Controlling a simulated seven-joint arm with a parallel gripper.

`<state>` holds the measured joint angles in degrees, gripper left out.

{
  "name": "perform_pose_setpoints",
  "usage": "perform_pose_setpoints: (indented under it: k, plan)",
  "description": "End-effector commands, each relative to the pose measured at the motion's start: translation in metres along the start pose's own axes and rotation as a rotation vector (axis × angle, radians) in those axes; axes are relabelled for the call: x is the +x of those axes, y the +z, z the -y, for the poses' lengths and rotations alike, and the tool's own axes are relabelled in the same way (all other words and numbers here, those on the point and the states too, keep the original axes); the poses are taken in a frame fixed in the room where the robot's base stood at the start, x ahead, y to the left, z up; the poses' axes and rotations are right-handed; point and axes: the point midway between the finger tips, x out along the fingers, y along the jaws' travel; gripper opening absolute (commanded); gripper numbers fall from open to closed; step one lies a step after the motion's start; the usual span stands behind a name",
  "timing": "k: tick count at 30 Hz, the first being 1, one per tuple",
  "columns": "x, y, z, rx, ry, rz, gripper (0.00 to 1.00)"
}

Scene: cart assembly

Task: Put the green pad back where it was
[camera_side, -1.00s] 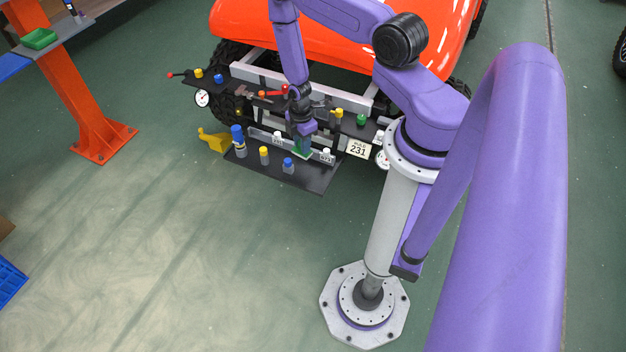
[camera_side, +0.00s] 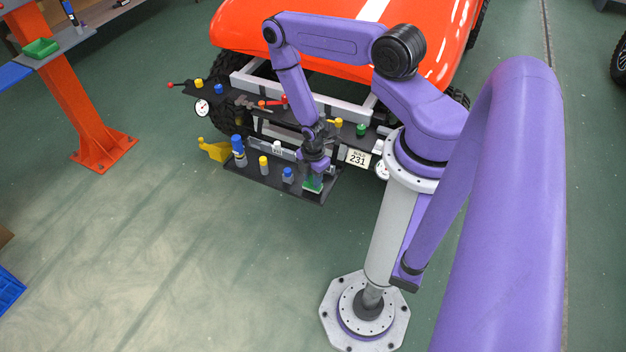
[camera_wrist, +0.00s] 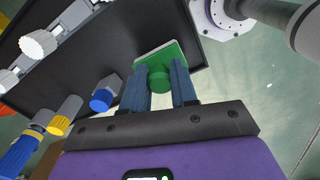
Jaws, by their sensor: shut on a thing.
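The green pad (camera_side: 313,185) is a flat green plate with a light edge and a round green knob. My gripper (camera_side: 314,174) is shut on the knob, near the right end of the dark lower tray (camera_side: 270,183). In the wrist view, the two blue fingers of my gripper (camera_wrist: 160,82) flank the knob, and the pad (camera_wrist: 171,53) lies by the tray's edge. I cannot tell whether the pad touches the tray.
On the tray, left of the pad, stand a blue-capped piece (camera_side: 288,174), a yellow-capped piece (camera_side: 263,163) and a tall blue one (camera_side: 238,150). White-capped pieces stand behind. A dark upper shelf with a plate reading 231 (camera_side: 357,158) and the orange cart (camera_side: 340,60) are behind.

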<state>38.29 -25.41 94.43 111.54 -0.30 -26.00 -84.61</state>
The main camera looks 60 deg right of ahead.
Motion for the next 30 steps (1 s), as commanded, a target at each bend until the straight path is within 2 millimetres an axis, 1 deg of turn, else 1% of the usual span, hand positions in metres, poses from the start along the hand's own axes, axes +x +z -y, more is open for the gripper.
perform_pose_setpoints:
  k: [1,4,15,16,17,18,26,30]
  plan:
    - [0.0059,0.0001,0.0008,0.000,-0.001,0.000,0.00]
    - [0.0112,0.0000,0.0004,0.000,0.000,0.000,0.00]
    - [0.0140,0.0000,0.0001,0.000,0.000,0.000,0.00]
    - [0.0143,0.0000,0.0000,0.000,0.000,0.000,0.31]
    - [0.0141,0.0000,-0.0001,0.000,0.000,0.000,0.41]
    - [0.0140,0.0000,-0.0001,0.000,0.000,0.000,0.53]
    - [0.0137,0.0000,0.0000,0.000,0.000,0.000,0.53]
    - [0.0094,0.0000,-0.0001,0.000,0.000,0.000,0.53]
